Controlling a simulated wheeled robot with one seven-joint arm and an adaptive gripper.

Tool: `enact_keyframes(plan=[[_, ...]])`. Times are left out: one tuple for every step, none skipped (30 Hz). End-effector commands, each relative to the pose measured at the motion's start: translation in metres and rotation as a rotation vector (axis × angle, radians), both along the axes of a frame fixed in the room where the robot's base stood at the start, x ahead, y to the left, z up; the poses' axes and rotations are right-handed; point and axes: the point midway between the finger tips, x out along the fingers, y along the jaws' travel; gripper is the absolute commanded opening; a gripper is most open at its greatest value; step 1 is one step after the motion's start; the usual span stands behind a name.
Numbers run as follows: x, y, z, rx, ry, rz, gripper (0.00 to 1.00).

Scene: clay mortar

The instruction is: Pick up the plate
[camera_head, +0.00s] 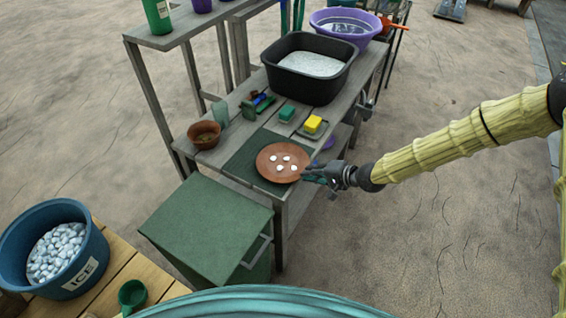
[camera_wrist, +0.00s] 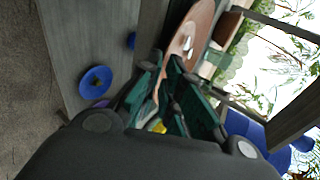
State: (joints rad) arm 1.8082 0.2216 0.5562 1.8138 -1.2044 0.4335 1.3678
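The plate (camera_head: 268,172) is round and reddish brown, with several small white pieces on it. It sits at the near end of the grey bench, over a dark green mat (camera_head: 243,161). My gripper (camera_head: 308,175) is at the plate's right edge. In the wrist view, the plate (camera_wrist: 200,22) shows steeply from the side, and its rim runs in between my two green fingers (camera_wrist: 164,70). The fingers stand apart, one on each side of the rim. Whether either one touches the plate is hard to see.
A green box (camera_head: 205,225) stands in front. A blue ICE tub (camera_head: 92,272) is at lower left.

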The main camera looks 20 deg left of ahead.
Motion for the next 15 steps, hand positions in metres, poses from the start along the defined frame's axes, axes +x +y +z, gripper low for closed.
enact_keyframes(plan=[[0.001, 0.005, -0.002, -0.001, 0.001, 0.001, 0.08], [0.002, 0.008, -0.004, -0.001, 0.0, 0.001, 0.08], [0.003, 0.011, -0.006, -0.001, 0.0, 0.001, 0.08], [0.003, 0.013, -0.007, 0.0, 0.0, 0.001, 0.08], [0.004, 0.014, -0.009, 0.0, 0.001, 0.001, 0.08], [0.005, 0.016, -0.01, 0.0, 0.0, 0.0, 0.08], [0.005, 0.017, -0.011, 0.0, 0.0, 0.0, 0.08], [0.005, 0.017, -0.011, 0.0, 0.0, 0.0, 0.08], [0.006, 0.018, -0.011, 0.001, 0.0, 0.0, 0.08], [0.006, 0.018, -0.012, 0.001, 0.0, 0.0, 0.08], [0.006, 0.018, -0.012, 0.001, 0.0, 0.0, 0.08], [0.006, 0.018, -0.012, 0.001, 0.0, 0.0, 0.08], [0.006, 0.018, -0.012, 0.001, 0.0, 0.0, 0.08], [0.006, 0.018, -0.012, 0.001, 0.0, 0.0, 0.08], [0.006, 0.018, -0.012, 0.001, 0.0, 0.0, 0.08]])
